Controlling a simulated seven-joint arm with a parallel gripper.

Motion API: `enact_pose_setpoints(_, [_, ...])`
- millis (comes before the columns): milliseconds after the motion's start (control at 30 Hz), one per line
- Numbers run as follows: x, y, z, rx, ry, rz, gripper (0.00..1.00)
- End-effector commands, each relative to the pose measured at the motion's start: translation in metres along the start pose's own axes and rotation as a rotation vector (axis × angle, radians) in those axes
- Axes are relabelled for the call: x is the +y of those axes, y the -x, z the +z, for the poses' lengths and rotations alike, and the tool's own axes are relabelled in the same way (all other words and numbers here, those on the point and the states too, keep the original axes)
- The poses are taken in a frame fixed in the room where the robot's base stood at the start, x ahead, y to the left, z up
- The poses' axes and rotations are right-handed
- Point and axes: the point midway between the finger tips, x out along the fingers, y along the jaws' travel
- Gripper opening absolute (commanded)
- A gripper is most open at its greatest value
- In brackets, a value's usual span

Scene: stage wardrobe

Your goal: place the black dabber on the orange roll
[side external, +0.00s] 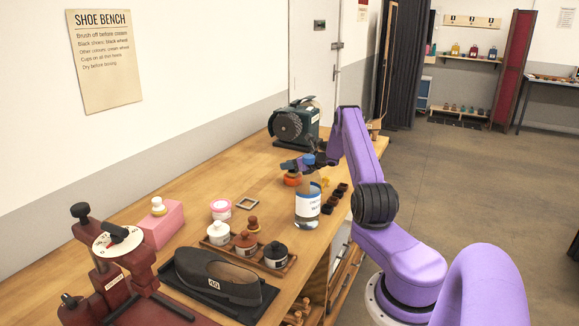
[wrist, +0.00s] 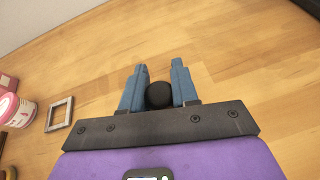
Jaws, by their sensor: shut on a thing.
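My gripper (wrist: 159,70) is shut on the black dabber, whose round black end (wrist: 159,95) shows between the blue fingers in the wrist view. The orange roll (side external: 291,180) lies on the bench just below my gripper in that view, partly hidden behind a clear bottle. I cannot tell the exact gap between gripper and roll. The roll does not show in the wrist view.
The clear labelled bottle (side external: 308,208) stands close in front of the gripper. A green grinder (side external: 295,125) stands behind. A square frame (side external: 247,203), a pink tin (side external: 221,210), a tray of jars and a dark shoe (side external: 215,275) are nearer. Small dark cups (side external: 334,200) stand right.

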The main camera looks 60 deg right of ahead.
Motion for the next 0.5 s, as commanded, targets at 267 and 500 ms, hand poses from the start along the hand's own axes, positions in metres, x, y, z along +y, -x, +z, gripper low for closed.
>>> enact_pose_setpoints(267, [-0.0004,-0.001,-0.0017,-0.002,0.002,0.0,0.0])
enact_pose_setpoints(500, [-0.0006,-0.0018,-0.0041,-0.002,0.002,0.0,0.55])
